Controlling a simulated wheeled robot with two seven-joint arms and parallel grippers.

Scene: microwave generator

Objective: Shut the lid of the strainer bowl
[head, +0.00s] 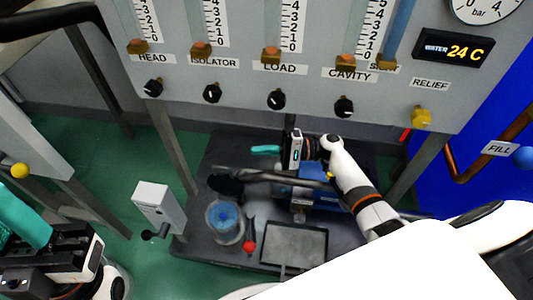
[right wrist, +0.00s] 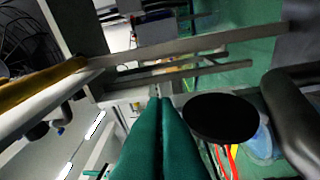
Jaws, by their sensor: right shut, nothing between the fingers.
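The strainer bowl (head: 225,222) is a clear cup with blue inside, on the dark skid left of centre in the head view. Its round black lid (head: 226,184) stands open at the bowl's far side. In the right wrist view the lid (right wrist: 220,118) is a black disc just right of my fingertips, and part of the blue bowl (right wrist: 262,140) shows beyond it. My right gripper (head: 264,150) is shut and empty, behind and to the right of the lid, apart from it in the head view. My left gripper (head: 28,222) is at the lower left, far from the bowl; its jaw opening is unclear.
A red knob (head: 249,246) stands right of the bowl, beside a grey tray (head: 293,243). A blue unit (head: 318,190) lies under my right arm. A grey box (head: 159,208) stands left. The gauge panel (head: 300,100) and its legs bound the far side.

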